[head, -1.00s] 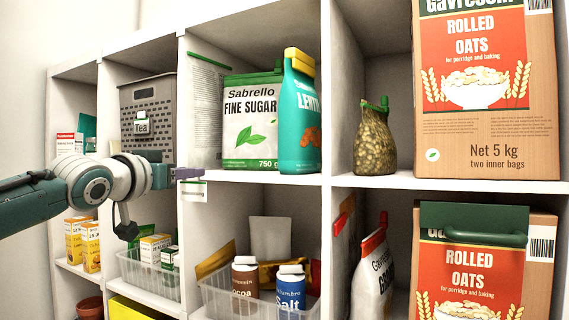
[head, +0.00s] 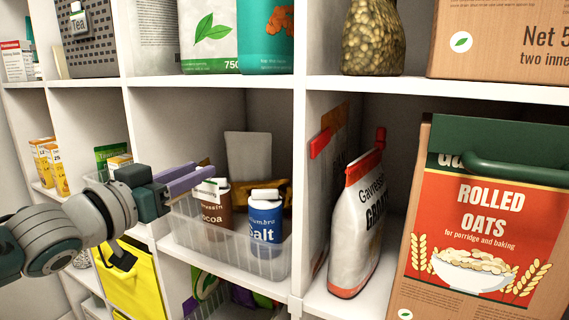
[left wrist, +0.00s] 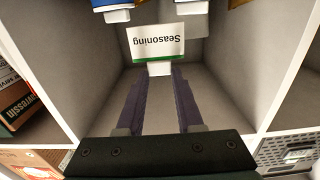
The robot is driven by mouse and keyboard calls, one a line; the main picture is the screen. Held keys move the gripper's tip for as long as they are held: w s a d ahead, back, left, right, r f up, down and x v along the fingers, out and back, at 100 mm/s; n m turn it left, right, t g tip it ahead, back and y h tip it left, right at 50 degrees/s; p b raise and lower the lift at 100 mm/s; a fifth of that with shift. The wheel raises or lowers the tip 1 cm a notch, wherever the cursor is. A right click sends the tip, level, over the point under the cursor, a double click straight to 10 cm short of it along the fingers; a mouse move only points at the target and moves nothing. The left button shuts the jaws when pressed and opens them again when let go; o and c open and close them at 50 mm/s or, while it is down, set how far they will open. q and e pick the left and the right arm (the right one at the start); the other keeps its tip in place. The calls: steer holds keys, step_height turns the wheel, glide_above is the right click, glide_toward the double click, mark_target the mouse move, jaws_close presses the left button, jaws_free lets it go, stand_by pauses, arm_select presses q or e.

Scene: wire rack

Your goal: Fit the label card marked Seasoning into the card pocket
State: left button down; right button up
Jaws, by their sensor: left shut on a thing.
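The label card (left wrist: 158,42) marked Seasoning is white with a green edge; it reads upside down in the left wrist view. My left gripper (left wrist: 158,76) is shut on the card's small white tab, with its purple fingers on either side. In the head view the left gripper (head: 208,177) reaches in from the left, in front of the middle compartment by the cocoa and salt jars. The card is small and partly unclear there. I cannot make out an empty card pocket. My right gripper is not in view.
A clear bin (head: 200,235) holds the cocoa jar (head: 213,215), the salt jar (head: 265,218) and a tall grey panel (head: 248,155). A Tea card (head: 78,20) is on a grey perforated container at upper left. Shelf dividers and the shelf edge (head: 215,80) surround this compartment.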

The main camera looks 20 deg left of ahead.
mark_target(205, 198)
arm_select(q)
steer(key=shift+r, duration=0.1)
steer(key=shift+s, duration=0.1)
step_height(205, 198, down, 6)
steer(key=b, duration=0.4)
steer(key=shift+r+b, duration=0.1)
steer(key=shift+b, duration=0.25)
steer(key=shift+p, duration=0.35)
stand_by(1.2)
steer(key=shift+f+b, duration=1.6)
steer(key=shift+f, duration=0.25)
steer(key=shift+c, duration=2.3)
jaws_free()
